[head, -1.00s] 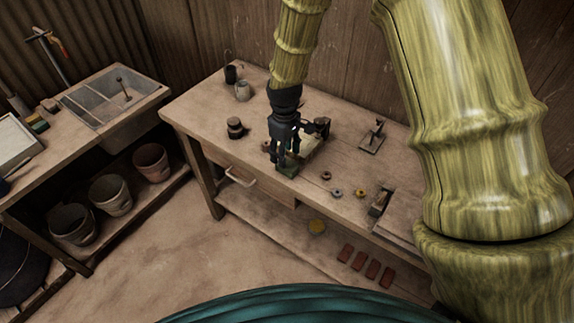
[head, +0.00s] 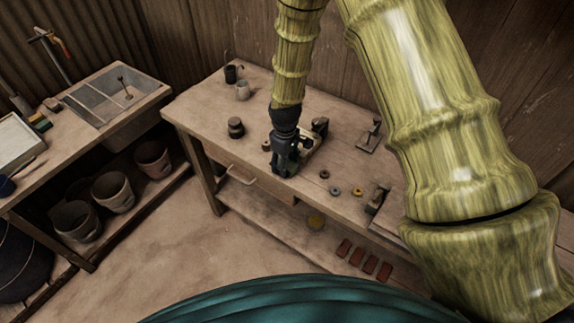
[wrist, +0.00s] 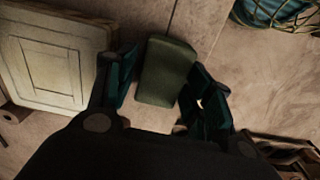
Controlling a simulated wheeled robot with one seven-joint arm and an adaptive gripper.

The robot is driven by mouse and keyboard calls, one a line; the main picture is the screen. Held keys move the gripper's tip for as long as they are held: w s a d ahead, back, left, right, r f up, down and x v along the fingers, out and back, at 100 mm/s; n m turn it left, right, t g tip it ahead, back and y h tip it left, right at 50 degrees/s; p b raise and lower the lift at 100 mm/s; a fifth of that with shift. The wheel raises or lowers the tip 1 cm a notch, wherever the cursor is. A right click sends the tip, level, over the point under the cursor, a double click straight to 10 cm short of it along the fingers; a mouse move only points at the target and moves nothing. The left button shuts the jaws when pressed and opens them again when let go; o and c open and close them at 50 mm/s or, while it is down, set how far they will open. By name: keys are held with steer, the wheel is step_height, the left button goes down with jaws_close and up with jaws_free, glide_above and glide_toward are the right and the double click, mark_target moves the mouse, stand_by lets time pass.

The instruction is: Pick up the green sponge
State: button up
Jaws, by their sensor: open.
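The green sponge (wrist: 166,70) is a dull green block with rounded edges, lying on the bench top in the wrist view. My gripper (wrist: 162,88) is open, with one dark finger on each side of the sponge's nearer part. The left finger is close to its edge; whether either finger touches it I cannot tell. In the head view my gripper (head: 284,164) points down at the front of the workbench (head: 210,106) and hides the sponge.
A pale panel with a framed pattern (wrist: 55,65) lies just left of my gripper in the wrist view. A dark round pot (head: 236,128), small rings (head: 335,190) and a metal tool (head: 370,138) stand on the bench. The bench's front edge is close.

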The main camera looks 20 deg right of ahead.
steer(key=c, duration=0.6)
steer(key=shift+r, duration=0.15)
steer(key=shift+r+b, duration=1)
steer(key=shift+r, duration=0.15)
steer(key=s+b, duration=0.2)
steer(key=s, duration=0.3)
steer(key=s+d+r+b, duration=0.1)
steer(key=s+b, duration=0.1)
steer(key=s, duration=0.3)
steer(key=s+d+r+b, duration=0.1)
steer(key=s, duration=0.5)
steer(key=shift+d+r+b, duration=0.1)
steer(key=shift+r+b, duration=0.15)
steer(key=shift+b, duration=0.15)
